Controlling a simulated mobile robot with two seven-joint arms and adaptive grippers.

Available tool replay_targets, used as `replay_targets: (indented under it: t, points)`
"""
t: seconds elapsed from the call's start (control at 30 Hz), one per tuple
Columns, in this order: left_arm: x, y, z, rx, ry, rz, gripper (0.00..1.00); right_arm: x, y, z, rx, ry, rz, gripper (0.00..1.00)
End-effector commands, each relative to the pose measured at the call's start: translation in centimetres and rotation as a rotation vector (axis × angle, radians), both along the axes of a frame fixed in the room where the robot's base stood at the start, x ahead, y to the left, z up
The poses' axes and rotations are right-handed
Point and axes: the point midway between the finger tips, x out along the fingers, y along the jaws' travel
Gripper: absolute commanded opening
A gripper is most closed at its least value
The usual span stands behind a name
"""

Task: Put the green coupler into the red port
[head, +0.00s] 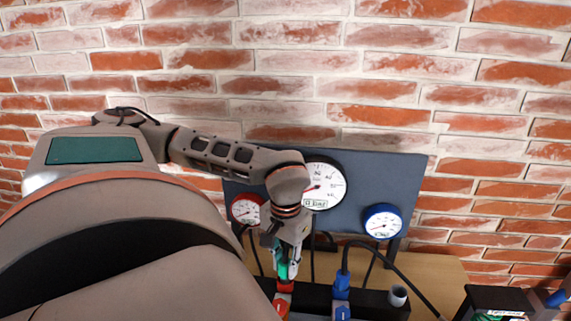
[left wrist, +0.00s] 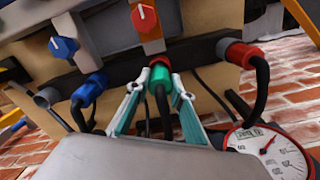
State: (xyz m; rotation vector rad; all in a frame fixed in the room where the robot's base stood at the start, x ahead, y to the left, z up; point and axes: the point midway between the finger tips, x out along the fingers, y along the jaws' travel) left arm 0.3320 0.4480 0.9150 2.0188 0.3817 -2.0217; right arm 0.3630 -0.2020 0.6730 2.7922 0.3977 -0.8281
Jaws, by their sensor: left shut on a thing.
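The green coupler (head: 283,270) is held in my left gripper (head: 287,262), low in the middle of the head view. The left wrist view shows the green coupler (left wrist: 159,84) between the two fingers of the left gripper (left wrist: 158,98), with its dark cable trailing back. Its front end faces the black bar, below the red valve block (left wrist: 150,42). In the head view the red port (head: 284,287) shows just below the coupler. Whether the coupler is seated in it or only close in front, I cannot tell. My right gripper is in neither view.
A blue coupler (left wrist: 90,90) and a red coupler (left wrist: 242,55) sit on the black bar (head: 375,303) at either side. A grey port (head: 398,295) is empty. Gauges (head: 383,222) hang on the dark panel (head: 365,155) behind. Loose cables run nearby. A dark box (head: 497,298) stands right.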

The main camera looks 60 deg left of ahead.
Motion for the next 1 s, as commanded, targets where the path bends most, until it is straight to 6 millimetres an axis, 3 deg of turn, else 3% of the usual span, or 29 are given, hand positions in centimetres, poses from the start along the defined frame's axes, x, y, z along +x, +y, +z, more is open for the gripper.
replay_targets:
  t: [1.0]
  points:
    - [0.0,0.0,-1.4,0.000,0.000,-0.001,0.00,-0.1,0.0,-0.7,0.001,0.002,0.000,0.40]
